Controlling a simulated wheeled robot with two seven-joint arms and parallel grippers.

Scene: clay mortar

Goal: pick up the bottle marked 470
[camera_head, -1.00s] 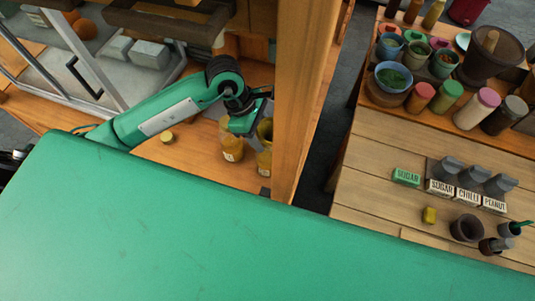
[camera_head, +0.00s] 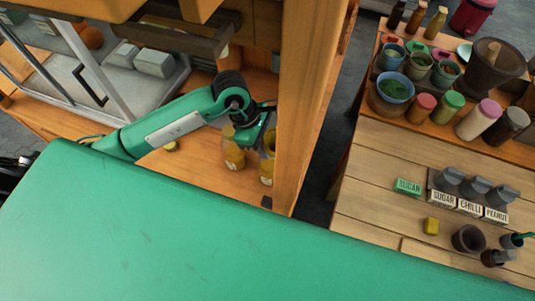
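Two bottles with yellow contents stand on the wooden shelf at the left: the left bottle (camera_head: 233,155) and the right bottle (camera_head: 267,167), which is beside the wooden post. Their labels are too small to read, so I cannot tell which is marked 470. My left gripper (camera_head: 258,130) is over and between the tops of the two bottles, and partly hides them. Its fingers are too dark and small to show whether they are open or shut. My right gripper is not in view.
A thick wooden post (camera_head: 306,100) rises just right of the bottles. A glass-sided case (camera_head: 88,75) stands at the left. A dark tray (camera_head: 175,32) hangs above. At the right, a table (camera_head: 375,170) holds bowls, jars, a mortar (camera_head: 492,65) and labelled blocks.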

